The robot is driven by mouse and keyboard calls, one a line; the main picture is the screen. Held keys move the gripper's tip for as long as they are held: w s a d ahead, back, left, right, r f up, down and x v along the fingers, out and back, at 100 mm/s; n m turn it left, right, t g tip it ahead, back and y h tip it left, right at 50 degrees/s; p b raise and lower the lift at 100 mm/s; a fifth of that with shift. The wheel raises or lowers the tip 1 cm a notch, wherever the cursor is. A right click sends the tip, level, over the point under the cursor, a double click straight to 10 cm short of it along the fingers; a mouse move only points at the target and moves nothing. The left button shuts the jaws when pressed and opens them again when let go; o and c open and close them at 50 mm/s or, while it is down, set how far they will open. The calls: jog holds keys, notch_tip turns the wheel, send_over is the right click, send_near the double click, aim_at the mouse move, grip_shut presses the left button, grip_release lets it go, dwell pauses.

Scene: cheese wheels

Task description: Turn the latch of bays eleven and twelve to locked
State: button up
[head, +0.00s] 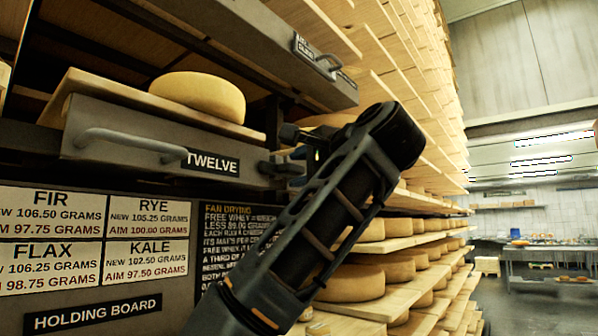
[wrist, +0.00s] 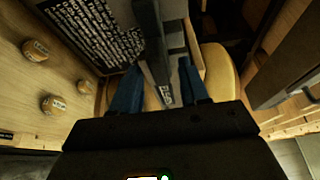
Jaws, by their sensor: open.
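The drawer front of bay twelve (head: 110,125), with a grey bar handle and a TWELVE label (head: 213,163), is at the left in the head view. A dark latch-like fitting (head: 280,169) sits at its right end; whether it is locked I cannot tell. My gripper (wrist: 160,88) is open, its blue fingers on either side of a dark grey bar (wrist: 152,50) in the wrist view. I cannot tell if they touch it. In the head view my arm largely hides the gripper. Bay eleven's label is not clearly readable.
A cheese wheel (head: 200,95) lies on the board above bay twelve. Another drawer front (head: 255,45) juts out above. Shelves of cheese wheels (head: 352,281) run back behind my arm. The aisle floor (head: 535,305) at right is clear.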

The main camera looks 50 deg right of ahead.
jog(key=b+v, duration=0.1)
jog(key=v, duration=0.5)
jog(key=shift+s, duration=0.4)
jog(key=shift+a, duration=0.15)
